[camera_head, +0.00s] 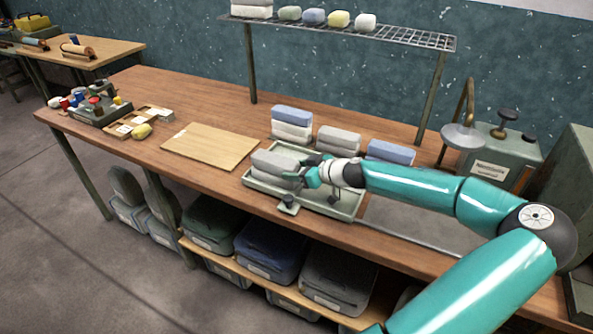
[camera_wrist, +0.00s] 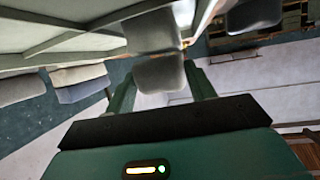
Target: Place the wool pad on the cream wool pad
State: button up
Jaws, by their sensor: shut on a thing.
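My gripper (camera_head: 308,174) is at the right end of a two-pad stack in the pale green tray (camera_head: 347,208). It is shut on a grey wool pad (camera_head: 273,160), which shows between my fingers in the wrist view (camera_wrist: 160,76). The held pad lies over a paler pad (camera_head: 268,177), also seen in the wrist view (camera_wrist: 152,32). Whether the two touch fully is hard to tell. Behind the tray, a cream pad (camera_head: 291,131) lies under a blue pad (camera_head: 292,114). A grey pad (camera_head: 338,135) and another blue pad (camera_head: 391,152) stand to the right.
A bare wooden board (camera_head: 210,147) lies left of the tray. A wire shelf (camera_head: 400,38) with several pads stands above the bench. A grey-green machine (camera_head: 490,160) with a metal arm is at the right. Bins (camera_head: 270,252) fill the shelf below.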

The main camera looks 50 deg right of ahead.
jog(key=shift+f, duration=0.25)
jog(key=o, duration=1)
jog(key=shift+s+r, duration=0.2)
jog(key=v, duration=1.1)
jog(key=shift+s, duration=0.2)
jog(key=shift+d+r, duration=0.1)
